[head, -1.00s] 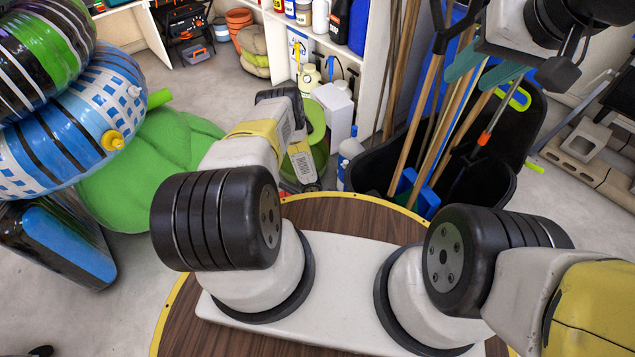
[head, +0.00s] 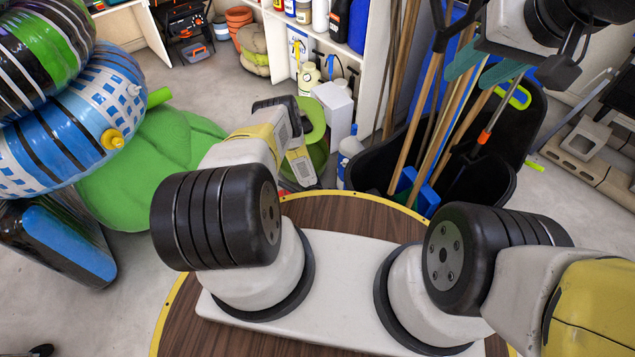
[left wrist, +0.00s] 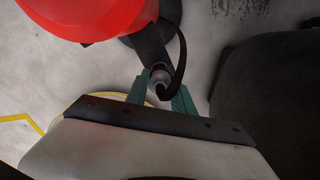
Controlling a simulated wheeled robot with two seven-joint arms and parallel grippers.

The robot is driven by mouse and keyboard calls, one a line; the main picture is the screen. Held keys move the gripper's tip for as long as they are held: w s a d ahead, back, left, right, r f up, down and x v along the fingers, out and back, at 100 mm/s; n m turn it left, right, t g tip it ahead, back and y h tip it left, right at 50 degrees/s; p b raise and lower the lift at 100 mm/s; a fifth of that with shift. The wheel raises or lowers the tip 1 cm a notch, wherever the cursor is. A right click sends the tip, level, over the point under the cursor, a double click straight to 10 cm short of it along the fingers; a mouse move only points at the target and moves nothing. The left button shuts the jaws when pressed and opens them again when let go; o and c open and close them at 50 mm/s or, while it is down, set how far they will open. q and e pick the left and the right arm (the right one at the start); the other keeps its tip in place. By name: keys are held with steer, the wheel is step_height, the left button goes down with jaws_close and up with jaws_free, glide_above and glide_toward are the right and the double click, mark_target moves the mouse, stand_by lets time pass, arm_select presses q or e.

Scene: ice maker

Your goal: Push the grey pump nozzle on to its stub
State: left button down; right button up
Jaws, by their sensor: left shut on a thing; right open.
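In the left wrist view, my left gripper (left wrist: 160,96) has its two green fingers close around a small grey rounded piece (left wrist: 159,80), which looks like the pump nozzle. A black curved strip and a dark arm run beside and above it, close to a red rounded body (left wrist: 88,14). I cannot make out the stub or whether the nozzle touches it. In the head view, the left arm reaches away toward the shelf and its fingers are hidden. My right gripper (head: 477,76) is open and empty at the upper right, above the long-handled tools.
A black tub (head: 475,185) with several handled tools stands right of the left arm. A white shelf (head: 345,60) with bottles is behind. A green bag (head: 150,165) and blue-white inflatables (head: 75,120) lie at the left. Bare floor shows between the left items and the shelf.

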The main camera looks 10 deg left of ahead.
arm_select(q)
steer(key=shift+f, duration=0.4)
steer(key=c, duration=1)
jaws_free()
step_height(320, 180, up, 8)
steer(key=shift+f, duration=0.1)
steer(key=shift+s, duration=0.1)
